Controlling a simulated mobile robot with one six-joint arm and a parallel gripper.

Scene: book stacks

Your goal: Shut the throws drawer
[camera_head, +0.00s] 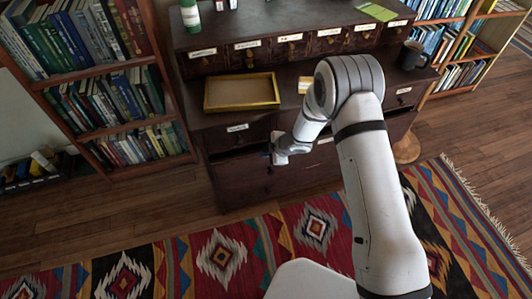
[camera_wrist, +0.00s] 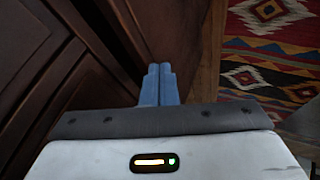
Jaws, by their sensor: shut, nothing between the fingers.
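A dark wooden cabinet (camera_head: 185,45) stands ahead with labelled drawers; the labels are too small to read, so I cannot tell by name which is the throws drawer. A wide drawer with a white label (camera_head: 218,134) is at the cabinet's left front, with a dark band beneath it. My gripper (camera_head: 269,155) is at the cabinet's front, near that drawer's lower right. In the wrist view the blue fingers (camera_wrist: 160,84) are together and empty, close to dark wooden panels (camera_wrist: 95,45). Whether they touch the wood I cannot tell. My arm hides part of the cabinet front.
A yellow-rimmed tray (camera_head: 241,106) and a dark mug (camera_head: 411,56) rest on the cabinet's ledge. Bookshelves stand left (camera_head: 115,75) and right (camera_head: 460,50). A patterned rug (camera_head: 170,262) covers the floor in front. A round wooden stool (camera_head: 407,149) is by the cabinet's right side.

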